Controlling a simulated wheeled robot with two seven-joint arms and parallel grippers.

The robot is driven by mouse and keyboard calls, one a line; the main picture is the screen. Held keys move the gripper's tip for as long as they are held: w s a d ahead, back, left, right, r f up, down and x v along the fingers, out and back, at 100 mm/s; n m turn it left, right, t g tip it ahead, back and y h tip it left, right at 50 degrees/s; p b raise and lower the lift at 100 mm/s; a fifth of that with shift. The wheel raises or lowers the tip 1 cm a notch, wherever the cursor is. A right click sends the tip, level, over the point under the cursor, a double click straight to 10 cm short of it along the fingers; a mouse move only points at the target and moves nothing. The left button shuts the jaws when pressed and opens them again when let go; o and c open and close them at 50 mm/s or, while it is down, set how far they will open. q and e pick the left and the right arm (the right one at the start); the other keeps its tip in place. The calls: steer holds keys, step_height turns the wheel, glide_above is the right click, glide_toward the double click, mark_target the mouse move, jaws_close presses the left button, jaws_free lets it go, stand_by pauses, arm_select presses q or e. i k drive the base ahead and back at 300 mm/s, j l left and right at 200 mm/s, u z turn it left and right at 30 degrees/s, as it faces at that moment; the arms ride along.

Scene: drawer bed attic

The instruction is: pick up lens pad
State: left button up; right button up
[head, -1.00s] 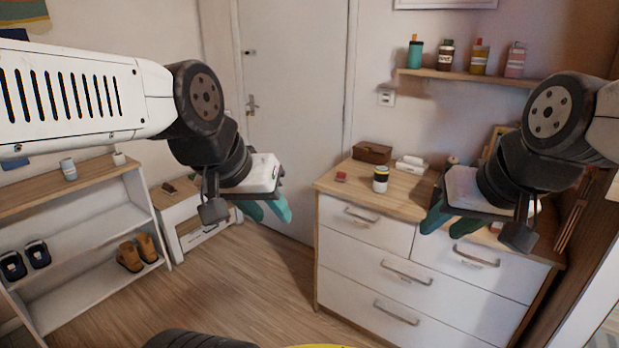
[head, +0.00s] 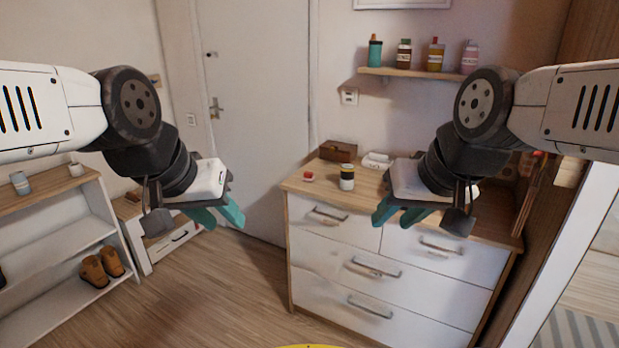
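I cannot tell for sure which thing is the lens pad. A small red item (head: 308,178) lies at the left front of the wooden dresser top (head: 325,197). A can with a dark lid and yellow band (head: 347,178) stands right of it. My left gripper (head: 221,217) is open and empty, in the air left of the dresser. My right gripper (head: 396,216) is open and empty, in front of the dresser's upper right drawer in the picture. My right arm hides part of the dresser top.
A brown box (head: 338,151) and a white item (head: 377,160) sit at the dresser's back. A wall shelf (head: 420,74) with several bottles hangs above. A shoe rack (head: 60,232) stands at left. The wooden floor (head: 220,300) before the dresser is clear.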

mark_target(308, 176)
steer(key=i+l+u, duration=0.25)
steer(key=i, duration=0.25)
steer(key=i+l+u, duration=0.25)
steer(key=i, duration=0.3)
steer(key=i+l+u, duration=0.25)
steer(key=i+l, duration=0.15)
steer(key=i, duration=0.05)
